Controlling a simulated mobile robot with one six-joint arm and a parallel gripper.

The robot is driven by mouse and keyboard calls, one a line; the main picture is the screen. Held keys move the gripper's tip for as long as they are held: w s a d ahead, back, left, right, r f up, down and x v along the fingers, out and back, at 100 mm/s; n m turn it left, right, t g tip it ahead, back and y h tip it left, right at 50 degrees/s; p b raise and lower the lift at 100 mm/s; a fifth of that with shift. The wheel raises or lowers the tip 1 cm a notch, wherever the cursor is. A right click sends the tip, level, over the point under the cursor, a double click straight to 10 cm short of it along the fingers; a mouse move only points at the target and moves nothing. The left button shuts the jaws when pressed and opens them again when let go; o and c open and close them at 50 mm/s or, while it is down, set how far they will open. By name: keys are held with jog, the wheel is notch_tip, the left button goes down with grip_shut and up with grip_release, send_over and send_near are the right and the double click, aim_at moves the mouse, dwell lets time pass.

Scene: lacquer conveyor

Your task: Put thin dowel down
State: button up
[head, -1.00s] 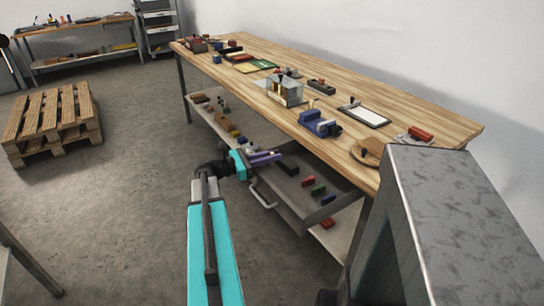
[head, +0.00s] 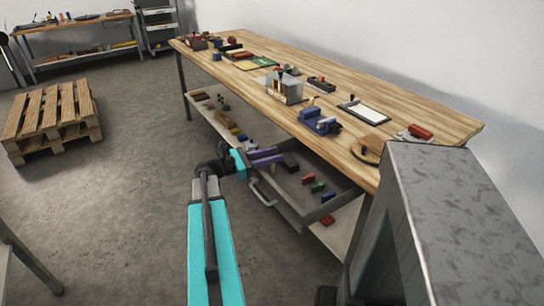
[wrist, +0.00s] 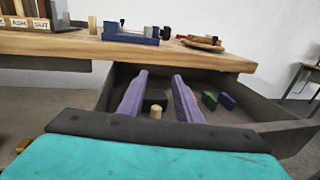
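My gripper (wrist: 163,92) has two purple fingers, spread apart with a clear gap; in the head view my gripper (head: 277,155) is over the open drawer below the workbench. A short beige dowel (wrist: 155,111) shows low between the fingers in the wrist view, apart from both. It appears to be inside the grey drawer (wrist: 245,103); I cannot tell what it rests on. The dowel is not discernible in the head view.
The drawer also holds a dark block (head: 290,163), a red block (head: 308,178), a green block (head: 318,187) and a blue block (head: 328,197). The wooden workbench (head: 430,112) overhangs the drawer's back and carries a blue vise (head: 320,122). A pallet (head: 52,115) lies left.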

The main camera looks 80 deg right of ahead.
jog(key=shift+r, duration=0.15)
jog(key=shift+w+r, duration=0.1)
jog(key=shift+r, duration=0.35)
jog(key=v, duration=1.2)
